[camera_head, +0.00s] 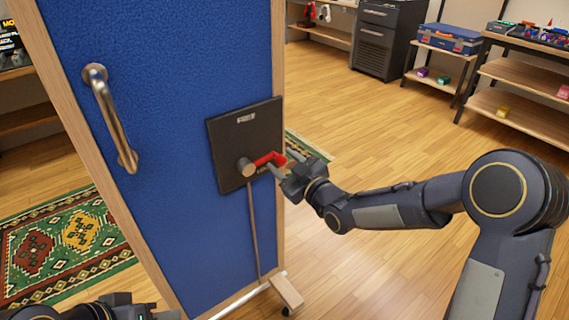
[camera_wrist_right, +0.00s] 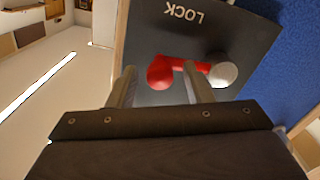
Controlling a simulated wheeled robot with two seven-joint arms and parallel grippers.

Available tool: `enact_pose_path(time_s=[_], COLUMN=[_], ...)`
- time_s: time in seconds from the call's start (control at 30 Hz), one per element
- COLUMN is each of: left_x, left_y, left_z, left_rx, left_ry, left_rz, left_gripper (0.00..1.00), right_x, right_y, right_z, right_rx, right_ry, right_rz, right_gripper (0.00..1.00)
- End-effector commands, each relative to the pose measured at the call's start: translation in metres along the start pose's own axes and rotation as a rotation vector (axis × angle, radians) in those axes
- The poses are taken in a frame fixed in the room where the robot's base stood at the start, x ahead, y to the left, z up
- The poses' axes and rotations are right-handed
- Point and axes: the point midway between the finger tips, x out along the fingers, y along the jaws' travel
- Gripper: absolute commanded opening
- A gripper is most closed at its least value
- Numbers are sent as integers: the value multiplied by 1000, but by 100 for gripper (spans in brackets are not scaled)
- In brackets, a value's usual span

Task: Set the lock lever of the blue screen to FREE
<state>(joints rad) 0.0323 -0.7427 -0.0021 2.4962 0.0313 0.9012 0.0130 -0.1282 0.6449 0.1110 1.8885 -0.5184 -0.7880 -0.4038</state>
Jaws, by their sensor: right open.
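The blue screen (camera_head: 170,60) stands upright in a wooden frame, with a dark plate (camera_head: 228,130) on its face. On the plate a red lock lever (camera_head: 268,159) points right and slightly up from a round metal hub (camera_head: 246,167). My right gripper (camera_head: 275,168) is open at the lever's outer end. In the right wrist view the lever's red knob (camera_wrist_right: 160,72) lies between the open fingers (camera_wrist_right: 160,78); one finger overlaps its arm, and contact is unclear. The word LOCK (camera_wrist_right: 183,12) reads upside down there. My left gripper (camera_head: 130,307) is partly in view at the bottom left.
A metal handle (camera_head: 112,120) sticks out of the screen, left of the plate. A thin rod (camera_head: 254,230) runs down from the plate area to the screen's foot (camera_head: 287,291). A patterned rug (camera_head: 60,245) lies at the left. Shelves (camera_head: 525,75) stand at the back right.

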Motion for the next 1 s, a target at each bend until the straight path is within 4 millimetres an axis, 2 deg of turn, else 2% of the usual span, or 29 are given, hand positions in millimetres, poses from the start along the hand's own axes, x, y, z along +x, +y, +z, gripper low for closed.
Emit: enact_pose_path(time_s=[0.2,0.53,1.0], left_x=[0,0,8], left_y=[0,0,-4], left_z=[0,0,4], left_rx=[0,0,0], left_ry=[0,0,0], left_rz=[0,0,0], left_gripper=[36,36,36], right_x=[0,0,0], right_y=[0,0,0], right_z=[0,0,-2], right_rx=[0,0,-51], right_ry=[-1,-1,-1], right_rz=[-1,-1,-1], right_gripper=[45,2,0])
